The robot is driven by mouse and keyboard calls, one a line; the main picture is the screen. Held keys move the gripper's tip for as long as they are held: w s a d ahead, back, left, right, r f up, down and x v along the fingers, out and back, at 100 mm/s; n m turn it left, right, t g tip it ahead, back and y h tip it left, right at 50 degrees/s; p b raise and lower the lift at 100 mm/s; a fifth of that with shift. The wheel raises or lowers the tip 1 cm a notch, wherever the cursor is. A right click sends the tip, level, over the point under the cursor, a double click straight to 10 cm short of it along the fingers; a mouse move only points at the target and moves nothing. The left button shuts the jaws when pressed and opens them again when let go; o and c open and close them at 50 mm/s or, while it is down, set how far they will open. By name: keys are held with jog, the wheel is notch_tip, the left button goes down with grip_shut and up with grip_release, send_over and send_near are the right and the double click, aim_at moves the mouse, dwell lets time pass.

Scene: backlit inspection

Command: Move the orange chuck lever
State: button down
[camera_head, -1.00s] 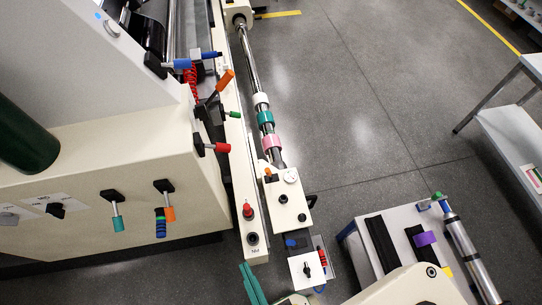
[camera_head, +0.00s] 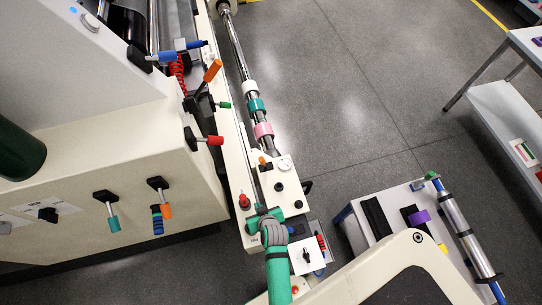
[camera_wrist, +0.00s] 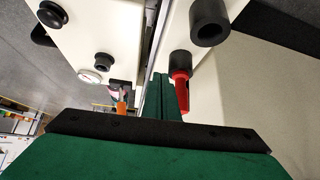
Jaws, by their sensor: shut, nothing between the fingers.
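The small orange chuck lever (camera_head: 262,160) sits on the cream end block of the long steel shaft, just below the pink ring. In the wrist view the orange lever (camera_wrist: 122,108) shows left of my fingers, beside a round white dial. My green gripper (camera_head: 266,212) is over the lower end of the cream rail, below the lever and apart from it. In the wrist view my gripper (camera_wrist: 161,78) has its fingers together and empty, beside a red knob (camera_wrist: 181,90); I cannot tell whether they touch. My own wrist partly hides the fingers in the head view.
A red knob (camera_head: 244,200) stands on the rail near my gripper. Other levers with orange (camera_head: 212,71) and red (camera_head: 214,140) handles stick out from the machine at left. A low table (camera_head: 350,216) with black pads stands at right. Open floor lies beyond the shaft.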

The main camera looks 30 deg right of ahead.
jog(key=w+d+y, duration=0.1)
jog(key=w+d, duration=0.2)
jog(key=w+d+g, duration=0.1)
jog(key=w+d, duration=0.2)
jog(key=d, duration=0.1)
jog(key=w+d+g+y, duration=0.1)
jog(key=w+d, duration=0.2)
jog(key=d, duration=0.1)
jog(key=shift+w+r+y, duration=0.2)
jog(key=shift+r+y, duration=0.05)
jog(key=shift+y, duration=0.05)
jog(key=w+d+r+n+g+y, duration=0.1)
jog(key=w+d+r+n+y, duration=0.15)
jog(key=d+r, duration=0.9)
send_near(263, 163)
jog(key=w+d+f, duration=0.4)
jog(key=f, duration=0.1)
jog(key=a, duration=0.2)
jog(key=a+y, duration=0.1)
jog(key=shift+a+f, duration=0.25)
jog(key=shift+f, duration=0.05)
